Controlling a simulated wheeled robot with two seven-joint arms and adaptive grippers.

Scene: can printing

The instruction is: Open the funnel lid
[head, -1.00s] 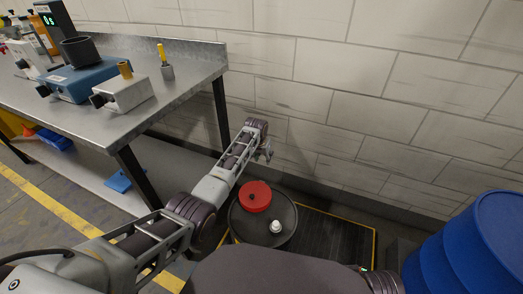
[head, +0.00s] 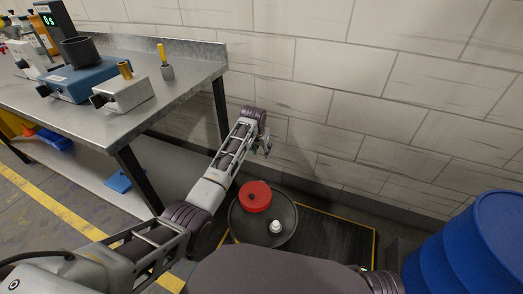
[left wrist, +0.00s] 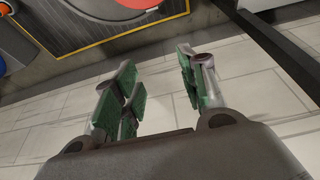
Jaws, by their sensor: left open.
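The red round funnel lid (head: 256,197) lies on the dark drum top (head: 244,226), beside a small white cap (head: 275,226). It looks shut. My left gripper (head: 262,146) is above and beyond the lid, near the wall, apart from it. In the left wrist view my left gripper's green-padded fingers (left wrist: 160,85) are spread with nothing between them. Part of the red lid (left wrist: 139,3) shows at the top edge there. My right gripper is not in either view.
A steel workbench (head: 180,93) with instruments stands at the left. A blue barrel (head: 480,245) stands at the right. A dark platform (head: 335,245) with a yellow edge lies under the drum. The tiled wall (head: 350,90) is close behind my left gripper.

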